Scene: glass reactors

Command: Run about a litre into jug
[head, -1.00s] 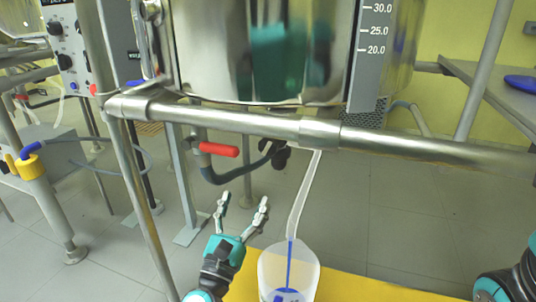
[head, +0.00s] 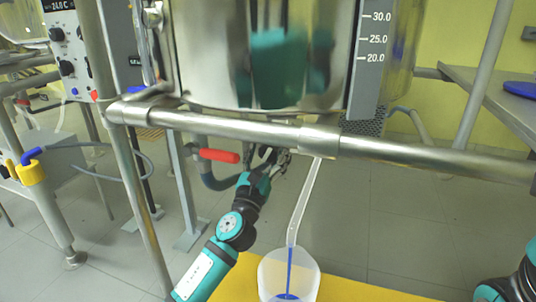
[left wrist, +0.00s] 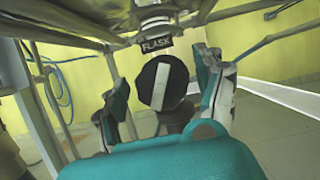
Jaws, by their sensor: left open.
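The translucent jug (head: 289,272) stands at the bottom middle of the head view, cut off by the frame edge. A clear tube (head: 305,203) hangs down to its mouth, and a thin blue stream (head: 290,262) falls inside it, with some blue low down. My left gripper (head: 275,157) is open under the vessel rail. In the left wrist view my left gripper (left wrist: 165,98) has a black round valve knob (left wrist: 160,82) with a pale bar between and beyond its fingers. Contact cannot be told. My right gripper is out of view.
The steel vessel (head: 215,60) with a level scale (head: 371,60) is above a horizontal rail (head: 400,155). A red-handled valve (head: 218,155) is left of my left gripper. The yellow surface (head: 345,290) is under the jug. Grey floor lies behind.

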